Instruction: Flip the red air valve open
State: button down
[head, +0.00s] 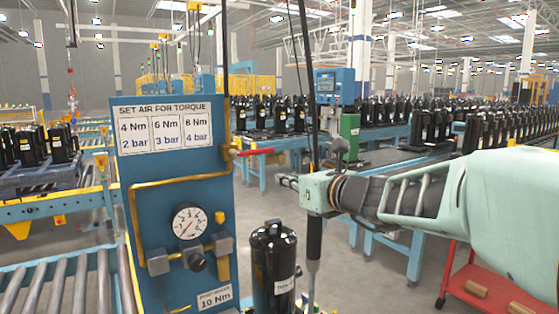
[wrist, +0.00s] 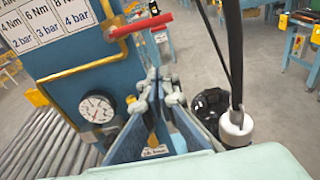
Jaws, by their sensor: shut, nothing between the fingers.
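The red air valve lever (head: 256,152) sticks out roughly level to the right from the brass pipe at the right edge of the blue panel (head: 180,285). In the wrist view the red lever (wrist: 142,24) crosses the top, beyond my fingertips. My gripper (head: 280,181) is to the right of the lever and a little lower in the head view, apart from it. In the wrist view my gripper (wrist: 156,78) has its fingers together with nothing between them. A pressure gauge (head: 188,222) is on the panel; it also shows in the wrist view (wrist: 97,108).
A torque sign (head: 165,128) tops the panel. A black compressor (head: 274,265) stands below my gripper. A hanging tool (head: 314,240) on a dark cable is close to my arm, and its white collar (wrist: 236,128) shows in the wrist view. Roller conveyor (head: 60,285) lies left.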

aim_at(253, 152)
jog(key=shift+a, duration=0.1)
jog(key=x, duration=1)
jog(key=r+p, duration=0.1)
jog(key=r, duration=0.1)
jog(key=r+p, duration=0.1)
jog(key=r, duration=0.1)
jog(key=shift+s+d+p, duration=0.25)
jog(key=shift+s+p, duration=0.1)
